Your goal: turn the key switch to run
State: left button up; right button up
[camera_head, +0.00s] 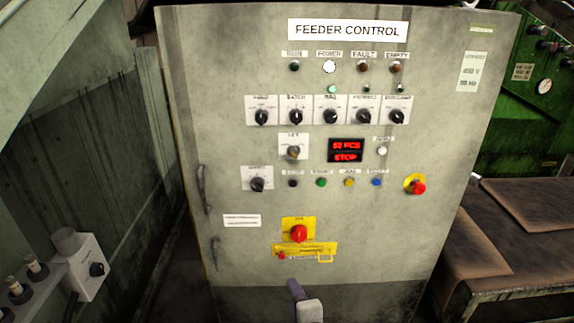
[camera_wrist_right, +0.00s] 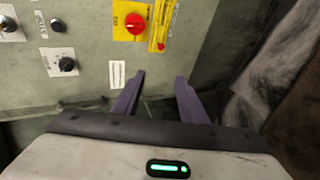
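The key switch (camera_head: 293,153), with a brass-coloured centre on a white plate, is on the grey feeder control cabinet, left of the red display (camera_head: 346,151), whose lower line reads STOP. The key switch also shows at the left edge of the right wrist view (camera_wrist_right: 8,23). I cannot read its position clearly. My right gripper (camera_head: 296,290) shows at the bottom of the head view, well below the key switch and the red rotary handle (camera_head: 299,233). In the wrist view its two purple fingers (camera_wrist_right: 160,80) are apart with nothing between them. My left gripper is not in view.
A row of selector knobs (camera_head: 331,116) lies above the key switch, and another knob (camera_head: 257,184) is below left. A red emergency button (camera_head: 417,187) is at right. Cabinet handles (camera_head: 203,188) stick out at left. A brown-topped bench (camera_head: 470,248) stands at right.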

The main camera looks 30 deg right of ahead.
jog(key=w+d+r+n+t+h, duration=0.4)
jog(key=w+r, duration=0.3)
jog(key=r, duration=0.6)
jog(key=n+t+h, duration=0.2)
jog(key=h, duration=0.1)
send_near(294, 157)
jog(key=shift+n, duration=0.3)
jog(key=shift+f+p+x, duration=0.1)
jog(key=shift+p+x, duration=0.4)
jog(key=shift+x, duration=1.8)
jog(key=shift+f+p+x, duration=0.15)
jog(key=shift+p+x, duration=0.3)
jog(key=shift+x, duration=1.85)
grip_shut()
